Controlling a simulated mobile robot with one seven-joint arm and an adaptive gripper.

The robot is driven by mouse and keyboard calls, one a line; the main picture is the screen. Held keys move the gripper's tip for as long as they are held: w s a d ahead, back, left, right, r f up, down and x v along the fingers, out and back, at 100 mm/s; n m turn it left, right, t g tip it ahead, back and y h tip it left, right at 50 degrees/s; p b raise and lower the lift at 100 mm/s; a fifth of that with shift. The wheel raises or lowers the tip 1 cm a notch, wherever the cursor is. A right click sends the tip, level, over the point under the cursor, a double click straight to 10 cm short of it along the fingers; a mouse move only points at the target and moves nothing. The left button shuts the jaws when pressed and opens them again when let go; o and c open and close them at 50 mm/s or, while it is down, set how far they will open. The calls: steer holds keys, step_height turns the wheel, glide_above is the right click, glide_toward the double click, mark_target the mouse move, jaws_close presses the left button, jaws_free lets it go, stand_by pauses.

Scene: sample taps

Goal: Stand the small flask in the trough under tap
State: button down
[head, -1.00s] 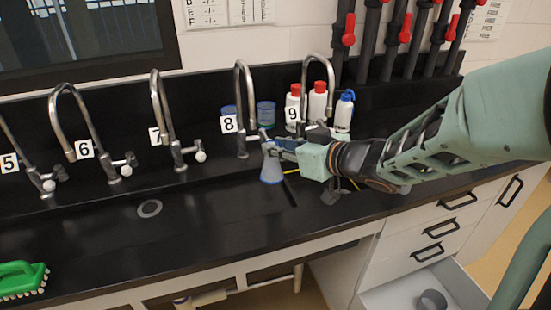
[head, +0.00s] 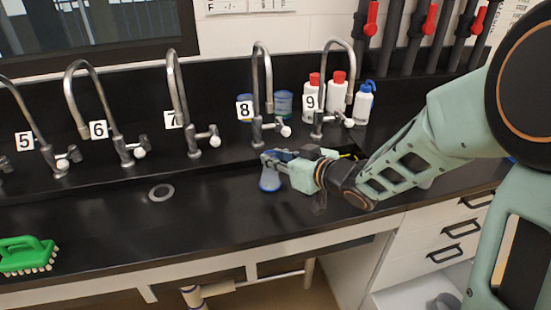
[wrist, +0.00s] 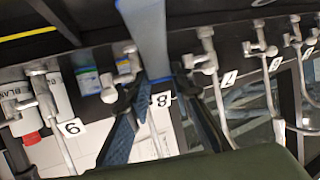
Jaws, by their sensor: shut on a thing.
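My gripper (head: 268,160) is shut on the small flask (head: 269,181), a blue-tinted cone with a narrow neck. In the wrist view the flask (wrist: 150,40) shows between my fingers (wrist: 162,118), with the number 8 label (wrist: 160,99) beyond. Tap 9 (head: 340,75) is to the right; tap 7 (head: 177,95), tap 6 (head: 88,95) and tap 5 (head: 23,118) are to the left.
Bottles with red caps (head: 313,98) and a blue-capped bottle (head: 364,100) stand behind tap 9. A green brush (head: 27,254) lies at the front left. The trough between drain and flask is clear.

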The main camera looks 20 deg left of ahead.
steer(key=shift+f, duration=0.15)
steer(key=c, duration=1.7)
jaws_free()
steer(key=shift+r, duration=0.2)
steer(key=shift+p+v, duration=1.3)
steer(key=shift+v, duration=4.7)
